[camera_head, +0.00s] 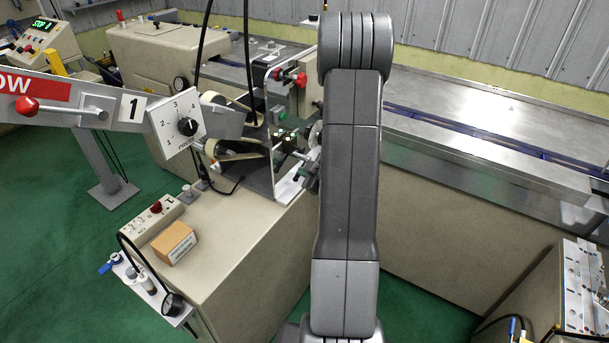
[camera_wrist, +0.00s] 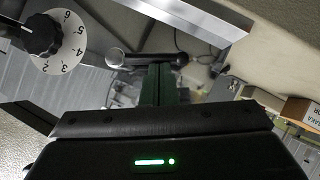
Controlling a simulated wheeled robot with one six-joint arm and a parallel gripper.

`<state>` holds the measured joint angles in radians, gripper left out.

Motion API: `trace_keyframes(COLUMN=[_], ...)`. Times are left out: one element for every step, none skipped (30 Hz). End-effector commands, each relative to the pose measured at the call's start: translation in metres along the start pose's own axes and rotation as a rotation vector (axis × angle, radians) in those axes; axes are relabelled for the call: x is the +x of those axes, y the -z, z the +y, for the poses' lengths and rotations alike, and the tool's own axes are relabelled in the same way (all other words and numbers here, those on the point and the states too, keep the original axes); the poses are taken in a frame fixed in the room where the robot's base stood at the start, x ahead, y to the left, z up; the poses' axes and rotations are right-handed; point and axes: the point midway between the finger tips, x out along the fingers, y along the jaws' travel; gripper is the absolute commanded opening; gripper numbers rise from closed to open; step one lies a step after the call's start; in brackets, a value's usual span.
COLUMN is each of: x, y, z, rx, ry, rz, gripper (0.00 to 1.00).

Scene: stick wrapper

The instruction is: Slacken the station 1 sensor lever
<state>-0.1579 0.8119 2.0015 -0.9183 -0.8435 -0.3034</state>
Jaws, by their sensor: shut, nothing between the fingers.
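In the wrist view a small dark lever with a rounded metal end (camera_wrist: 148,59) lies crosswise just beyond my fingertips. I cannot tell whether it is the sensor lever. My gripper (camera_wrist: 160,70) is shut, its two dark green fingers together and empty, with the tips at or very near the lever; contact cannot be told. In the head view my arm hides most of the area around my gripper. A plate marked 1 (camera_head: 132,107) is at the left, beside a numbered dial with a black knob (camera_head: 187,126).
A numbered white dial with a black knob (camera_wrist: 42,36) is at the wrist view's upper left. In the head view, a red-knobbed handle (camera_head: 27,106) is at the left. A cardboard box (camera_head: 174,243) and a switch box (camera_head: 151,219) sit on the beige cabinet (camera_head: 235,250).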

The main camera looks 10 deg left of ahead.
Motion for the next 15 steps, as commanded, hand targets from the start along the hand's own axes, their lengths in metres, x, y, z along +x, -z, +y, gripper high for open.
trace_keyframes(x=[0.002, 0.003, 0.003, 0.004, 0.004, 0.005, 0.006, 0.006, 0.007, 0.007, 0.008, 0.009, 0.01, 0.01, 0.011], y=[-0.003, -0.003, -0.004, -0.005, -0.006, -0.006, -0.007, -0.008, -0.009, -0.01, -0.011, -0.013, -0.013, -0.014, -0.015], z=[-0.003, -0.003, -0.004, -0.004, -0.005, -0.005, -0.006, -0.006, -0.007, -0.007, -0.008, -0.009, -0.01, -0.01, -0.011], rx=[-0.008, -0.014, -0.023, -0.03, -0.037, -0.048, -0.058, -0.068, -0.081, -0.092, -0.103, -0.119, -0.133, -0.144, -0.161], ry=[-0.005, -0.009, -0.014, -0.019, -0.025, -0.032, -0.038, -0.045, -0.054, -0.062, -0.07, -0.08, -0.089, -0.097, -0.108], rz=[0.001, 0.001, 0.001, 0.001, 0.001, 0.002, 0.002, 0.002, 0.003, 0.003, 0.002, 0.002, 0.002, 0.002, 0.002], gripper=[0.0, 0.0, 0.0, 0.0, 0.0, 0.0, 0.0, 0.0, 0.0, 0.0, 0.0, 0.0, 0.0, 0.0, 0.0])
